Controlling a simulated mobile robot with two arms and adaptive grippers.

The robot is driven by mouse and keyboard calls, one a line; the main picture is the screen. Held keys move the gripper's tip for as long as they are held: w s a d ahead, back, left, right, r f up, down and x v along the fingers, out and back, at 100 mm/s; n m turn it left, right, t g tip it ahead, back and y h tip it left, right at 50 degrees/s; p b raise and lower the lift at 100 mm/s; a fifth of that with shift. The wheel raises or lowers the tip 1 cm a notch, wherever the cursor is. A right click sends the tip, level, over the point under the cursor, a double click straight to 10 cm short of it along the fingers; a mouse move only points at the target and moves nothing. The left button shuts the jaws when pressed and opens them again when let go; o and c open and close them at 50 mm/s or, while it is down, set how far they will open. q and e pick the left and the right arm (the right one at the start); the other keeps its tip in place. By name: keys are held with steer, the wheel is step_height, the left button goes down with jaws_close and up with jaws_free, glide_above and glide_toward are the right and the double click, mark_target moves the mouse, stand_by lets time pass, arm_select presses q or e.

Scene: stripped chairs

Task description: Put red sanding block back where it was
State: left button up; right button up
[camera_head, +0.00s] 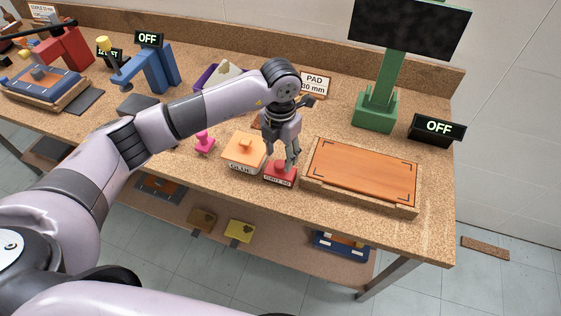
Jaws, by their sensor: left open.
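Whether the fingers touch the knob cannot be told. My right gripper is not in view.
A pink knobbed piece (204,143) stands left of the orange-topped block. A green stand with a dark screen (376,108) and an "OFF" sign (437,129) stand behind the tray. A blue press-like device (150,70) stands at the back left. The bench's front right corner is clear.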

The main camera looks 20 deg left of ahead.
mark_target(281, 163)
arm_select(q)
step_height(281, 163, up, 8)
steer(key=b, duration=0.1)
stand_by(0.5)
